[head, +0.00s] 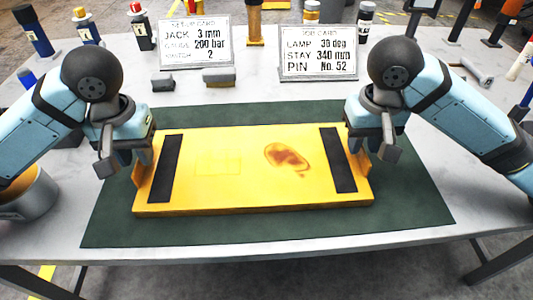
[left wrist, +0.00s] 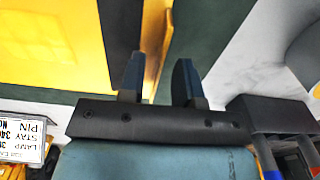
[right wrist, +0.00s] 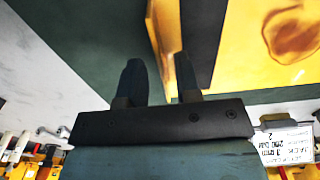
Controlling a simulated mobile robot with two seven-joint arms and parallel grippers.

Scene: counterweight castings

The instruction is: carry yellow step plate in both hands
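The yellow step plate (head: 233,175) lies on a dark green mat (head: 410,215), with a black strip near each end and a brown stain right of centre. An upright yellow lip stands at each end. My left gripper (head: 128,160) is at the left end; the left wrist view shows its two fingers (left wrist: 160,75) apart, with the yellow lip between them. My right gripper (head: 370,158) is at the right end; the right wrist view shows its fingers (right wrist: 159,75) apart on either side of the other lip. Contact between fingers and lips is not clear.
Two printed cards, a setup card (head: 196,45) and a job card (head: 320,52), stand behind the mat. Bottles line the back. A grey round container (head: 30,195) is at the left. The mat's front strip is clear.

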